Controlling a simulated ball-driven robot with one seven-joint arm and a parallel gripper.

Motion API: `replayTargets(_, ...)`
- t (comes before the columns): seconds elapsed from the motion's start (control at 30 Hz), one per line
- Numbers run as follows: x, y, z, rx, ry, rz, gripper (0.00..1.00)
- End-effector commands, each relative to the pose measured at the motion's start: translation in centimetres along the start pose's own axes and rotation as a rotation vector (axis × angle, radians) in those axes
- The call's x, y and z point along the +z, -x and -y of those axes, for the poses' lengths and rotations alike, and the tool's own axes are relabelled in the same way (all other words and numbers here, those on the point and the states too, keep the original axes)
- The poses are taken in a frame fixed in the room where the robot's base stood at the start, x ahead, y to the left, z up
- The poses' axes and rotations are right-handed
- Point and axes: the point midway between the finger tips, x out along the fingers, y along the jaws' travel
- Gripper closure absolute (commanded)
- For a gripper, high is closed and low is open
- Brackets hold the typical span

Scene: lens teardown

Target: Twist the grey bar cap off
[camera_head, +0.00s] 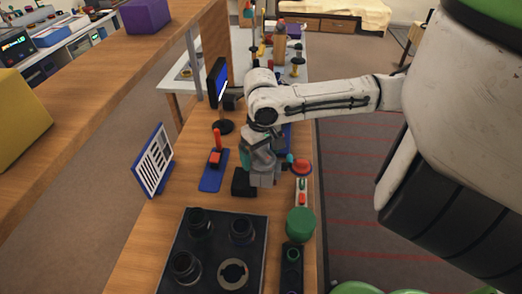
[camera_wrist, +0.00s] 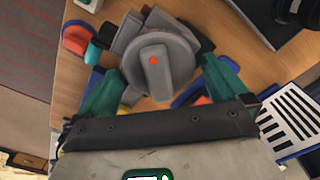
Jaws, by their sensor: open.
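The grey bar cap (camera_wrist: 155,62) is a round grey disc with a raised bar across it and an orange-red dot on the bar. It sits in the middle of the wrist view, on top of grey blocky parts that it mostly hides. My gripper (camera_wrist: 160,80) is open, with one green finger to each side of the cap. Gaps show between the fingers and the cap in this view. In the head view my gripper (camera_head: 262,160) points down over the bench onto a grey body (camera_head: 265,178), and the cap's face cannot be made out there.
A dark tray (camera_head: 178,232) with several black ring-shaped parts lies at the near end. A green cylinder (camera_head: 300,224), a red dial (camera_head: 301,167), a black block (camera_head: 243,183), a blue-based red lever (camera_head: 213,170) and a slotted panel (camera_head: 153,160) stand close around.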

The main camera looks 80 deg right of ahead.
Motion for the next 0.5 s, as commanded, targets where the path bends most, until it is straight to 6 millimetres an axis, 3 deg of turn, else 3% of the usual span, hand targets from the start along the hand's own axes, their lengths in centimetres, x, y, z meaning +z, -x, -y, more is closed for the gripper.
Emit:
replayTargets(0.07,0.00,0.01,0.00,0.000,0.000,0.000,0.02)
replayTargets(0.5,0.00,0.04,-0.01,0.000,0.000,0.000,0.44)
